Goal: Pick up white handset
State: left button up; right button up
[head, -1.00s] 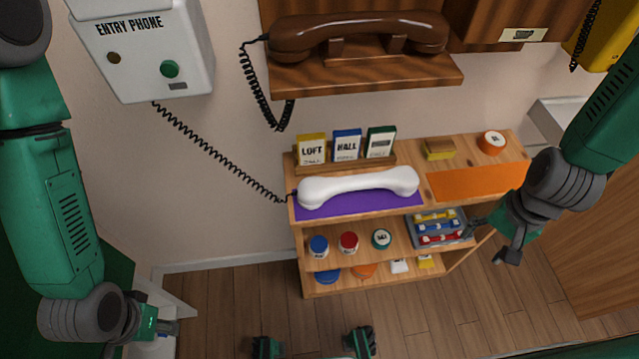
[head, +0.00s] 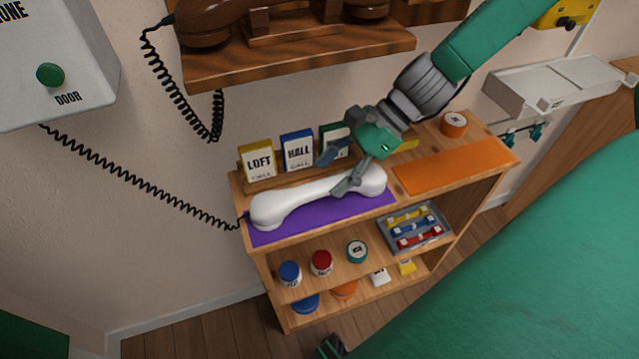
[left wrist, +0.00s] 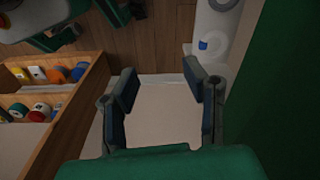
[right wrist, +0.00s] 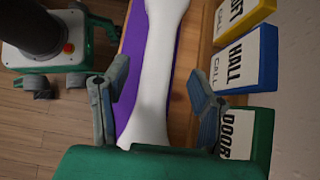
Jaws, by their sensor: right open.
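The white handset (head: 318,197) lies on a purple mat (head: 290,226) on top of the wooden shelf unit, its cord running off to the left. My right gripper (head: 338,172) is open above the handset's right part, one finger in front of it and one towards the cards. In the right wrist view the handset (right wrist: 158,70) runs between the open fingers (right wrist: 155,98); I cannot tell whether they touch it. My left gripper (left wrist: 158,88) is open and empty in the left wrist view, over the floor and wall, and is not seen in the head view.
LOFT (head: 257,163) and HALL (head: 297,150) cards and a green card stand just behind the handset. A brown handset's wooden shelf (head: 300,60) hangs above. The entry phone (head: 60,60) is at upper left.

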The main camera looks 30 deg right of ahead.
aim_at(322, 184)
jog(key=shift+a+f, duration=0.35)
jog(key=shift+f, duration=0.15)
jog(key=b+x, duration=0.2)
jog(key=x, duration=0.2)
jog(key=shift+a, duration=0.15)
jog(key=shift+w+a+f+b, duration=0.15)
jog(key=shift+a+f+b, duration=0.05)
jog(key=shift+a+b, duration=0.2)
jog(key=shift+d, duration=0.1)
jog(key=shift+d, duration=0.1)
grip_shut()
